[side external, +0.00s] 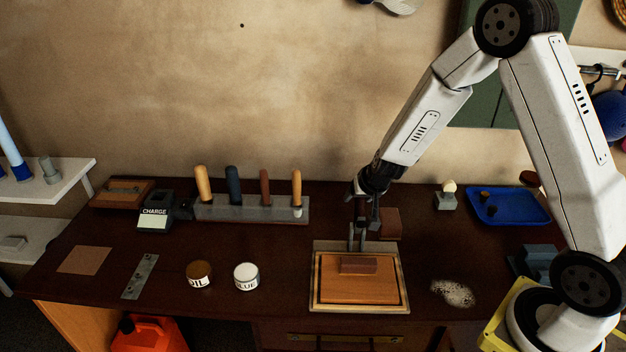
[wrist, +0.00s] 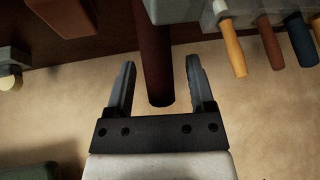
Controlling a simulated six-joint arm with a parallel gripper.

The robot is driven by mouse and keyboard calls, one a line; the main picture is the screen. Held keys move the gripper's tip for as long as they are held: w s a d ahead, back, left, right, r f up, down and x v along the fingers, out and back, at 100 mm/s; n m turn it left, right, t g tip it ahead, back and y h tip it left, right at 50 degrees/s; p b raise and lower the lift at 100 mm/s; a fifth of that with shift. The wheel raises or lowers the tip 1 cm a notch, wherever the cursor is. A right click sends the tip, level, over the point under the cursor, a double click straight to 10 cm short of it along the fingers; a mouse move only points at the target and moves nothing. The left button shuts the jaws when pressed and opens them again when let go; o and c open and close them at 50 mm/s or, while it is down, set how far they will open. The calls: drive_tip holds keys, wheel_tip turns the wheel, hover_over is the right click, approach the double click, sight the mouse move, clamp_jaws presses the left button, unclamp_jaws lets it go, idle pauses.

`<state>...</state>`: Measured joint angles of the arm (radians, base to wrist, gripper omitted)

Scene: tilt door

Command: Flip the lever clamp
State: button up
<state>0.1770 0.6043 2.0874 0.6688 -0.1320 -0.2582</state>
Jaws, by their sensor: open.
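In the wrist view my gripper (wrist: 160,62) is open. A dark red-brown cylindrical bar (wrist: 153,60), which looks like the clamp's lever handle, stands between its two fingers, with a visible gap on each side. In the side external view my gripper (side external: 357,242) points down at the back edge of a framed wooden panel (side external: 350,289). A small wooden block (side external: 358,265) lies on the panel. A brown block (side external: 384,223) stands just right of my gripper. The clamp's body and pivot are hidden or too small to tell.
A tool rack (side external: 250,210) with several handles stands at the back left. An oil tin (side external: 199,273) and a glue tin (side external: 246,276) stand left of the panel. A blue tray (side external: 508,206) lies at the back right. Front left of the bench holds a metal plate (side external: 140,276).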

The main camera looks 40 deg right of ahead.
drive_tip(key=shift+v, duration=2.95)
drive_tip(key=shift+s+r, duration=0.1)
drive_tip(key=shift+a+r, duration=0.1)
drive_tip(key=shift+r, duration=0.05)
clamp_jaws()
drive_tip(key=s+a+r+m, duration=0.4)
drive_tip(key=s+r+m, duration=0.3)
drive_tip(key=m, duration=0.9)
drive_tip(key=shift+s+a+g+h, duration=0.25)
drive_tip(key=shift+s+g+h, duration=0.05)
drive_tip(key=shift+h, duration=0.1)
